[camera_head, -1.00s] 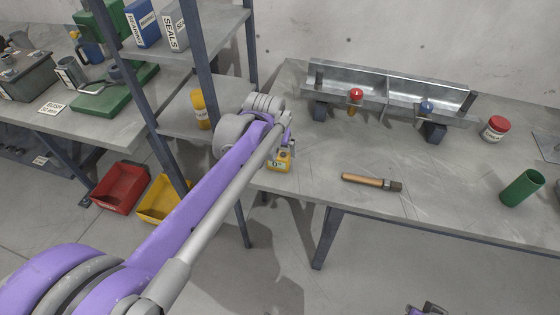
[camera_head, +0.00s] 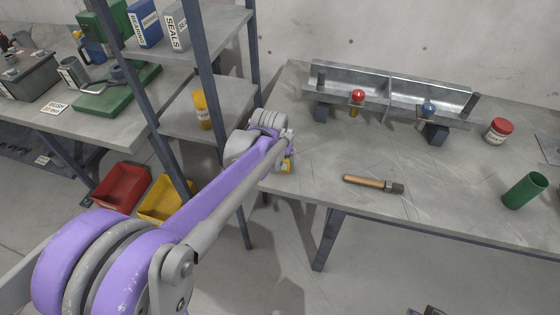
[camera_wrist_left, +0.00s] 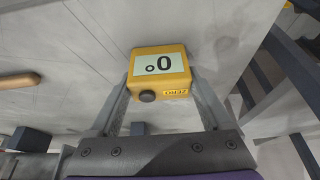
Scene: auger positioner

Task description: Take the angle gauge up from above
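The angle gauge is a small yellow box with a pale display reading 0°. In the head view the gauge (camera_head: 287,167) stands at the workbench's left front edge, mostly hidden behind my left wrist. In the left wrist view the gauge (camera_wrist_left: 160,66) lies between the tips of my left gripper (camera_wrist_left: 162,88). The fingers are spread, one on each side of it. I cannot tell whether they touch it. In the head view my left gripper is largely hidden by my arm. A small part of my right gripper (camera_head: 426,311) shows at the bottom edge; its fingers are not clear.
A wood-handled tool (camera_head: 373,184) lies right of the gauge on the workbench (camera_head: 440,205). A metal trough (camera_head: 345,78) stands at the back, with a red-lidded jar (camera_head: 498,131) and green cup (camera_head: 525,190) to the right. Shelf posts (camera_head: 208,95) rise close left of my arm.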

